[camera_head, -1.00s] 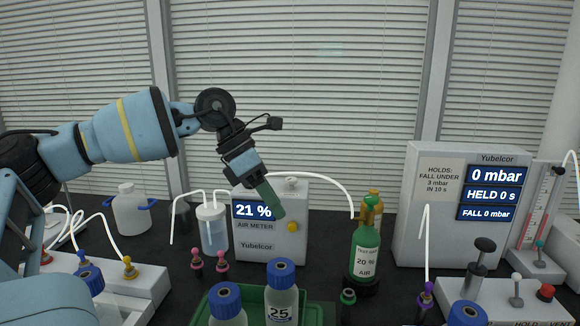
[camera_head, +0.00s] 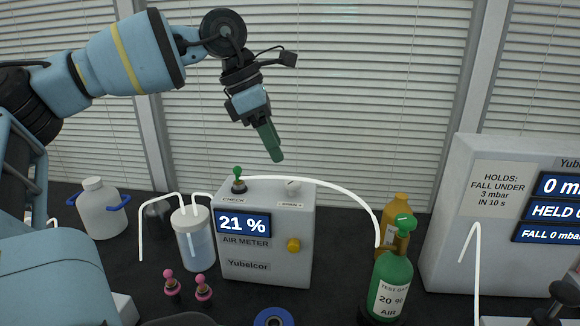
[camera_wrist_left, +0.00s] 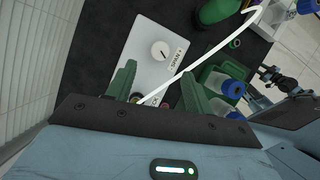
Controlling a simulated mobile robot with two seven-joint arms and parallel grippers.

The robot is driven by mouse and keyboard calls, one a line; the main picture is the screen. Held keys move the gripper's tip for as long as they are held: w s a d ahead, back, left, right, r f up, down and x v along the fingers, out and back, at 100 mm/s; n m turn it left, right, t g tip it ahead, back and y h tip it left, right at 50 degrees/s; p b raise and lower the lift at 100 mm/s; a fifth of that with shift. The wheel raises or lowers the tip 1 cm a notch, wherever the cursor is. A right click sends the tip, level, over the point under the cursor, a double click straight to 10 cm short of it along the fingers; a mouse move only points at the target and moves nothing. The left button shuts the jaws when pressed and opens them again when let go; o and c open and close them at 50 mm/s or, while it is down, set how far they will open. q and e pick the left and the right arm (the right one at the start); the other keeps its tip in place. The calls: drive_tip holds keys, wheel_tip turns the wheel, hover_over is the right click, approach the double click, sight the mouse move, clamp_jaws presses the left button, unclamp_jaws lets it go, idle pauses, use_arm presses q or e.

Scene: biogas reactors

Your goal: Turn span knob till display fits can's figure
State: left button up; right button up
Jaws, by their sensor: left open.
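The air meter (camera_head: 262,262) is a light grey box whose display (camera_head: 243,224) reads 21 %. The span knob (camera_head: 293,186), a small white dial, sits on its top at the right; it also shows in the left wrist view (camera_wrist_left: 160,50), beside its SPAN label. The green can (camera_head: 391,285) stands to the right of the meter and reads TEST GAS 20 % AIR. My left gripper (camera_head: 275,157) hangs above the meter's top, apart from the knob. In the left wrist view its green fingers (camera_wrist_left: 158,85) are spread with nothing between them at the tips.
A white hose (camera_head: 335,187) arches from the meter's top to the can. A green-capped fitting (camera_head: 238,178) stands at CHECK, and a yellow knob (camera_head: 293,245) is on the front. A water jar (camera_head: 195,240) stands left, a yellow can (camera_head: 397,215) behind the green one.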

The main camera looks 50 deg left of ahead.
sight(292, 181)
use_arm(q)
drive_tip(key=shift+x, duration=3.85)
drive_tip(key=shift+s, duration=0.1)
drive_tip(key=shift+c, duration=0.4)
drive_tip(key=c, duration=0.9)
drive_tip(key=shift+m+g+b, duration=0.3)
drive_tip(key=shift+m+b, duration=0.25)
drive_tip(key=shift+m, duration=0.55)
